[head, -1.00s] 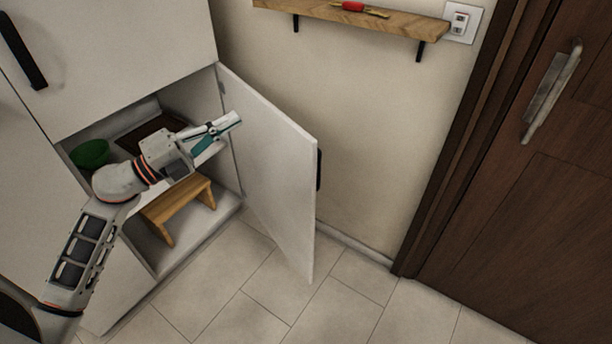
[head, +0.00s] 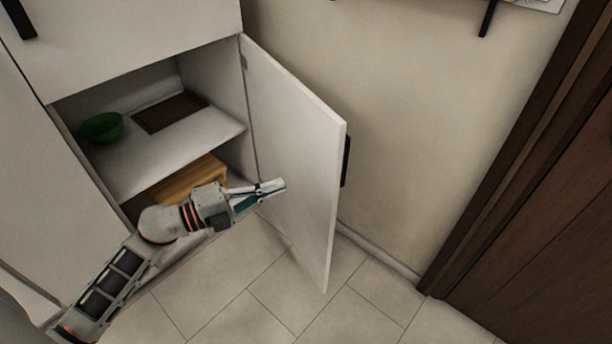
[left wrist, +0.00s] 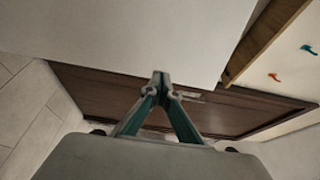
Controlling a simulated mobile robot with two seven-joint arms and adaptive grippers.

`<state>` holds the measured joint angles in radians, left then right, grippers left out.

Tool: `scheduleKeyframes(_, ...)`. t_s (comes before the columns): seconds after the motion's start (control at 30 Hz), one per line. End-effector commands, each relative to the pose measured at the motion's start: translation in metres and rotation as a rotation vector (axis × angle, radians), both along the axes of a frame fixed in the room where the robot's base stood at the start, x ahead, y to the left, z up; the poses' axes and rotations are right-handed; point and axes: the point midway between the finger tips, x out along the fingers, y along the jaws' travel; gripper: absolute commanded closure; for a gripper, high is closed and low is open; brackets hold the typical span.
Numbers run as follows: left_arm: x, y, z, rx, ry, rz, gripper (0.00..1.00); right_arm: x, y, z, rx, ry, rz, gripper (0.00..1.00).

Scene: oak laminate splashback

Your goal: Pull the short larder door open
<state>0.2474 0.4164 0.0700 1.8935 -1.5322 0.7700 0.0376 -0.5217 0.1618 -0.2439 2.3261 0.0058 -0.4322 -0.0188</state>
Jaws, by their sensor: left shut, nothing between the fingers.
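The short larder door (head: 297,150) is white and stands wide open, hinged at the right side of the cabinet. Its black handle (head: 346,161) is on the outer face, toward the wall. My left gripper (head: 279,186) is shut and empty. Its tips are at or close to the door's inner face; I cannot tell if they touch. In the left wrist view the shut fingertips (left wrist: 160,77) point toward a white panel (left wrist: 130,35), which seems to be the door. My right gripper is not in view.
Inside the larder are a green bowl (head: 102,127) and a dark mat (head: 169,112) on the shelf (head: 150,159), with a wooden stool (head: 188,178) below. A plain wall (head: 415,110) and a brown door (head: 545,240) lie to the right. The tiled floor (head: 260,300) is clear.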

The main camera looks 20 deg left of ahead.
Motion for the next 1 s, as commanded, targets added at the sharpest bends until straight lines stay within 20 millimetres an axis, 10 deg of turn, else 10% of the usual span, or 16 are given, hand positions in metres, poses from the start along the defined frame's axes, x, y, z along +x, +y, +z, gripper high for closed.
scheduleKeyframes(0.4,0.053,-0.046,-0.002,-0.001,0.002,0.001,1.0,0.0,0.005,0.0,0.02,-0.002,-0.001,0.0)
scheduleKeyframes(1.0,0.064,-0.055,0.002,-0.002,-0.001,0.007,1.0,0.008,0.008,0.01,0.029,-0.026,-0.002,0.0)
